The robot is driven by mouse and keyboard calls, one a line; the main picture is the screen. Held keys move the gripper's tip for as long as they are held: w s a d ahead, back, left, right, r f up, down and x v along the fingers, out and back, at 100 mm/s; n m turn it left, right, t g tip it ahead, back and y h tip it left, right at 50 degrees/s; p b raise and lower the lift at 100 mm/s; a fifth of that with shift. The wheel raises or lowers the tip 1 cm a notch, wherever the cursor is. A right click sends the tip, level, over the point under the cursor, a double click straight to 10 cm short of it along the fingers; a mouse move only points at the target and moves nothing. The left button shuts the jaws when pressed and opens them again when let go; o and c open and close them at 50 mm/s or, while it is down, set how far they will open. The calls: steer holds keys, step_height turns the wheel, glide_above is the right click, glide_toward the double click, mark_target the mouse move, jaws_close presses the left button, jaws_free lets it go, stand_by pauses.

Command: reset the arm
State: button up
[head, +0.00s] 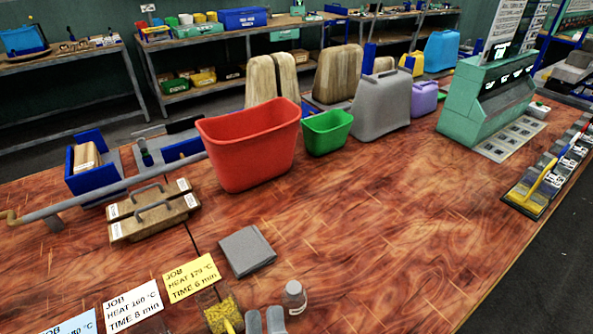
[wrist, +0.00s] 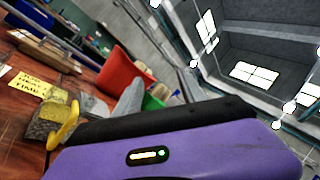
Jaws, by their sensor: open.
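My gripper (head: 264,319) shows only as two grey fingertips at the bottom edge of the head view. They stand apart with nothing seen between them. The rest of my arm is out of the head view. In the wrist view my own purple and black wrist part fills the bottom, and the camera is tilted towards the ceiling. The pellet container (wrist: 40,123) shows at its left with a yellow handle (wrist: 66,124).
A red bin (head: 250,147), a green bin (head: 326,131) and a grey mould (head: 380,106) stand across the wooden table (head: 370,240). Job cards (head: 193,277) and a folded grey cloth (head: 246,251) lie near the front. A green press console (head: 487,103) stands right. The table's right front is clear.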

steer(key=s+d+f+n+g+h, duration=0.1)
steer(key=s+d+f+n+g, duration=0.1)
steer(key=s+d+n, duration=0.8)
steer(key=s+d+f+n+g+h, duration=0.2)
steer(key=s+d+n+g, duration=0.3)
steer(key=s+d+n, duration=0.5)
steer(key=d+n, duration=0.3)
steer(key=d, duration=0.1)
steer(key=shift+d+f, duration=0.2)
steer(key=shift+d, duration=0.2)
steer(key=shift+c, duration=0.2)
